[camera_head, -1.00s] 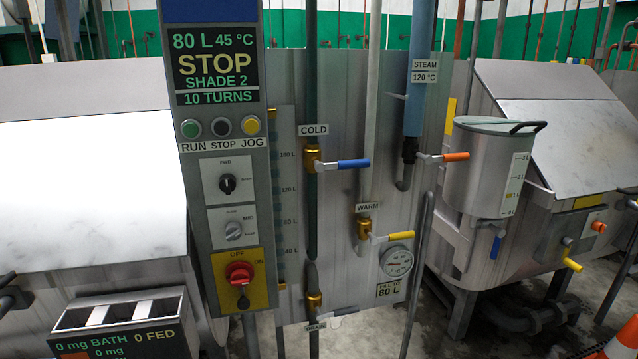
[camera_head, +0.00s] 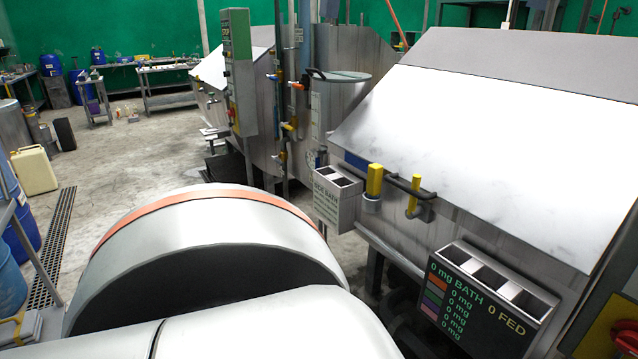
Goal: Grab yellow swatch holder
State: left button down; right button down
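No thing in view can be surely told as the yellow swatch holder. Two yellow pieces show on the front of the near dyeing machine: a thick upright yellow block (camera_head: 375,180) above a pale cylinder, and a thinner yellow handle (camera_head: 413,194) to its right, by a dark bar. Neither gripper is in view. A large white rounded arm link of mine with an orange band fills the lower middle and hides the floor behind it.
The near machine (camera_head: 480,120) fills the right side. A grey "SIDE BATH" box (camera_head: 337,200) and a dosing box with a dark readout (camera_head: 470,305) jut from its front. A yellow canister (camera_head: 34,171) stands at the left. Open floor (camera_head: 130,150) lies at the back left.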

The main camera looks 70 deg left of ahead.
aim_at(375, 170)
jog(key=u, duration=1.95)
jog(key=i+j+z, duration=0.1)
jog(key=z, duration=0.85)
jog(key=i+j+z, duration=0.1)
jog(key=j+z, duration=0.65)
jog(key=j, duration=0.15)
jog(key=j+z, duration=0.25)
jog(key=j, duration=0.7)
